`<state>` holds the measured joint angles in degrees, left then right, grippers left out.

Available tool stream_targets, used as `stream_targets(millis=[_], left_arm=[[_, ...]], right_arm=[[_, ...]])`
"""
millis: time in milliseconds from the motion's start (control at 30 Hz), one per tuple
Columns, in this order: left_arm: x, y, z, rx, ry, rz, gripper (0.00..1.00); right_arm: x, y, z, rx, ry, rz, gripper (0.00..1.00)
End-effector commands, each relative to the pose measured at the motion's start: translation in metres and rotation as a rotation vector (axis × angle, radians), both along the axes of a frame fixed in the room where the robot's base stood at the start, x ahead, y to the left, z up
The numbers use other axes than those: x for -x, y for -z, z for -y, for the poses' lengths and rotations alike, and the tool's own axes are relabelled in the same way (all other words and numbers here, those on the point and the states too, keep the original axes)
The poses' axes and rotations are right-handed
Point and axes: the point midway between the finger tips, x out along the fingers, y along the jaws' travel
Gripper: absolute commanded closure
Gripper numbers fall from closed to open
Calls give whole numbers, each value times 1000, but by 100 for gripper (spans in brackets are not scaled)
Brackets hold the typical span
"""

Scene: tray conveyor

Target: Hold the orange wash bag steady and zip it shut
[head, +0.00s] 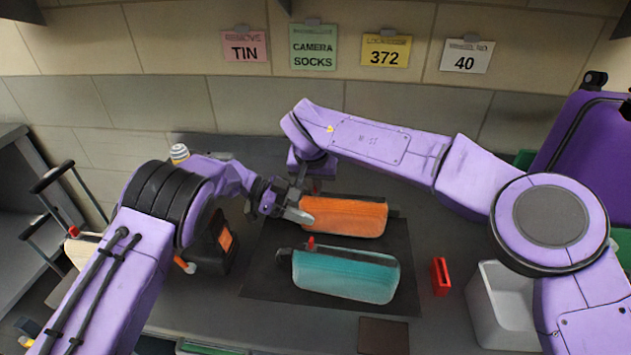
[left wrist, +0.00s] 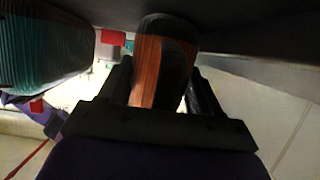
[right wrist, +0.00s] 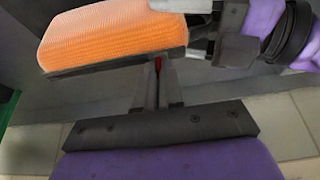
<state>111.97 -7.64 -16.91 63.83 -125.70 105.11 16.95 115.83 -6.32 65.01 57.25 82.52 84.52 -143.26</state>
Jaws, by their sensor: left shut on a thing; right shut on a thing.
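The orange wash bag (head: 350,217) lies on a dark mat (head: 262,285), its length running left to right. My left gripper (head: 294,212) is shut on the bag's left end; in the left wrist view the bag (left wrist: 160,60) sits between its fingers. My right gripper (head: 308,182) is at the same end, just behind the left one. In the right wrist view its fingers (right wrist: 158,82) are closed on a small red zip pull (right wrist: 157,64) beside the bag's edge (right wrist: 110,35). How far the zip is open cannot be told.
A teal bag (head: 345,275) with a red pull lies in front of the orange one. A red block (head: 440,277) and a white bin (head: 503,305) stand to the right. A black-and-orange item (head: 213,248) stands left of the mat. Signs hang on the wall behind.

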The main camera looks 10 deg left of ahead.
Motion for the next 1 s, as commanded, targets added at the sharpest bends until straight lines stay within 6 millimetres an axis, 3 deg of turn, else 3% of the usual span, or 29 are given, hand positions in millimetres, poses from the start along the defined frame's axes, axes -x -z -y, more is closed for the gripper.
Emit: stream_targets(millis=[133,267,700,1000], left_arm=[[0,0,0,-1,-1,1,85],[0,0,0,-1,-1,1,85],[0,0,0,-2,-1,1,85],[0,1,0,-2,0,1,85]], right_arm=[[0,-1,4,-1,2,0,100],[-1,-1,19,0,3,-2,100],[2,-1,119,0,3,0,100],[3,-1,152,0,1,0,100]])
